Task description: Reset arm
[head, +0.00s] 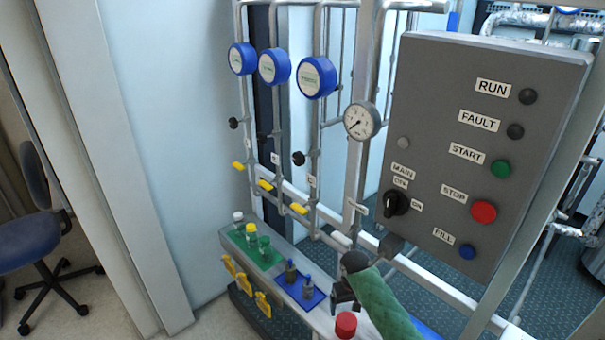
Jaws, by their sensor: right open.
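My right gripper (341,298) is dark and shows at the bottom centre, at the end of my green-sleeved arm. Its jaws are open and I see nothing held between them. It is beside the blue mat (313,298) with small dark-grey, blue-topped fittings (290,272), and above a red cap (346,325). I cannot tell whether it touches anything. My left gripper is not in view.
A grey control panel (430,130) with buttons and a main switch (396,204) stands at the right. Pipes carry blue gauges (317,77), a dial (361,121) and yellow valve handles (298,209). A green tray (268,259) holds small bottles. A chair (35,240) stands far left.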

